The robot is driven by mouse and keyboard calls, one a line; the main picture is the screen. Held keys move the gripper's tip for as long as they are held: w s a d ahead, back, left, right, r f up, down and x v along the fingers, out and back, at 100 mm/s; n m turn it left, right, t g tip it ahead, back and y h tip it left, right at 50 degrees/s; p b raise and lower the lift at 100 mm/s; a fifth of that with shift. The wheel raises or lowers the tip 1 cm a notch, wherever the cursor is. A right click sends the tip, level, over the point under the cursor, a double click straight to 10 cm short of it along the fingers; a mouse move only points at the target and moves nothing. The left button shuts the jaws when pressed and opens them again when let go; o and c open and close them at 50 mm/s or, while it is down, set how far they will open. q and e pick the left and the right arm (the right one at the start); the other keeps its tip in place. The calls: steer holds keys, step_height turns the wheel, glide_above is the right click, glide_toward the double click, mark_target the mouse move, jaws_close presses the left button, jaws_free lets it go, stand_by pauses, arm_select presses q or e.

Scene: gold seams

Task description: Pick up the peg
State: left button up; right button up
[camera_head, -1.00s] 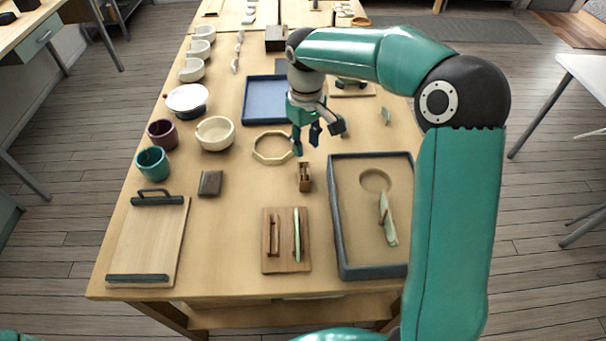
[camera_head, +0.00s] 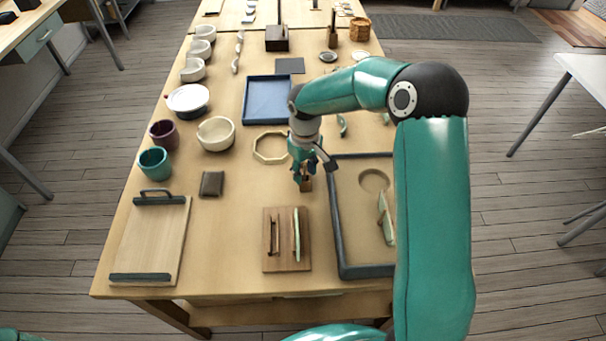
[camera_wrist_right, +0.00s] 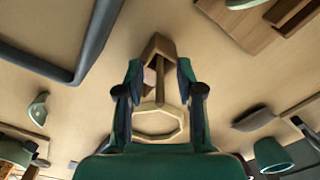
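A small brown wooden block (camera_head: 306,185) stands on the table between the octagonal ring and the grey-rimmed tray. In the right wrist view the block (camera_wrist_right: 157,46) shows with a slim wooden piece, which looks like the peg (camera_wrist_right: 160,82), at its middle. My right gripper (camera_head: 304,177) points down over the block and partly hides it. In the wrist view its two fingers (camera_wrist_right: 159,75) are apart, one on each side of the peg. I cannot tell whether they touch it. My left gripper is out of view.
The octagonal ring (camera_head: 270,147) lies just left of the gripper. The grey-rimmed tray (camera_head: 337,225) is close on the right. A wooden board with a slim pale piece (camera_head: 287,263) lies in front, and a dark block (camera_head: 212,183) lies left. The table between them is clear.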

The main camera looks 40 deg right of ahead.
jaws_close()
steer(key=shift+r, duration=0.15)
